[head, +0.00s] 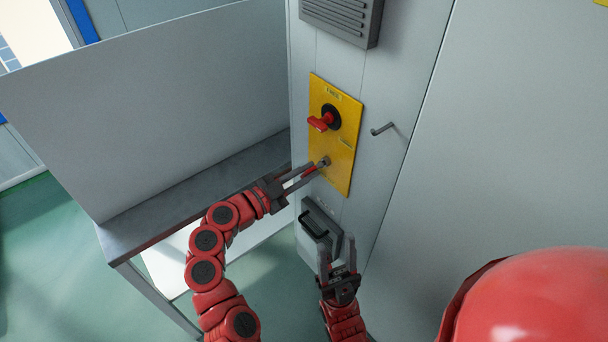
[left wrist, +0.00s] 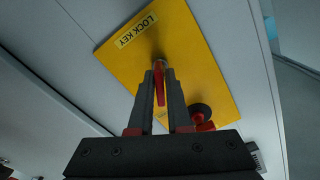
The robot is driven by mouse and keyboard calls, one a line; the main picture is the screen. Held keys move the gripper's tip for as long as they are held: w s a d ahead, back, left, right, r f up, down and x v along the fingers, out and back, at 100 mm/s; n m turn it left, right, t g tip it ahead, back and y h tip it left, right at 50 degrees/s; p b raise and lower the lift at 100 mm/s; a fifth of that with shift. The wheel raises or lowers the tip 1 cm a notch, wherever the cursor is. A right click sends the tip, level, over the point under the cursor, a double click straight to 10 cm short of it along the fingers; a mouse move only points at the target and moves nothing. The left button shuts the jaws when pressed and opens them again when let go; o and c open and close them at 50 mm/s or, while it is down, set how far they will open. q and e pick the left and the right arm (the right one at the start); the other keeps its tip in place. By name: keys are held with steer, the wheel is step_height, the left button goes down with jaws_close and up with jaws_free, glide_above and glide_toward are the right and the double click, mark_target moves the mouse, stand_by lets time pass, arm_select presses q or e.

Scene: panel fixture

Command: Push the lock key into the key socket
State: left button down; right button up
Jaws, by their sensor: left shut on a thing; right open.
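The yellow panel (head: 345,180) is fixed to a grey upright wall. The key socket (head: 325,161) is a small grey fitting low on it. My left gripper (head: 315,172) is shut on the red lock key (head: 308,171) right at the socket. In the left wrist view, the red key (left wrist: 160,86) stands between the fingers of the left gripper (left wrist: 161,72), pointing at the panel (left wrist: 205,60) below the LOCK KEY label. I cannot tell whether its tip is inside the socket. My right gripper (head: 336,250) is open and empty, lower down by the wall.
A red rotary handle (head: 321,122) on a black base sits above the socket. A bent metal hook (head: 383,129) sticks out right of the panel. A grey box with a black handle (head: 312,223) is below, close to my right gripper. A grey bench (head: 185,195) stands left.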

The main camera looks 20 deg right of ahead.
arm_select(q)
steer(key=shift+d, duration=0.3)
steer(key=c, duration=0.8)
jaws_free()
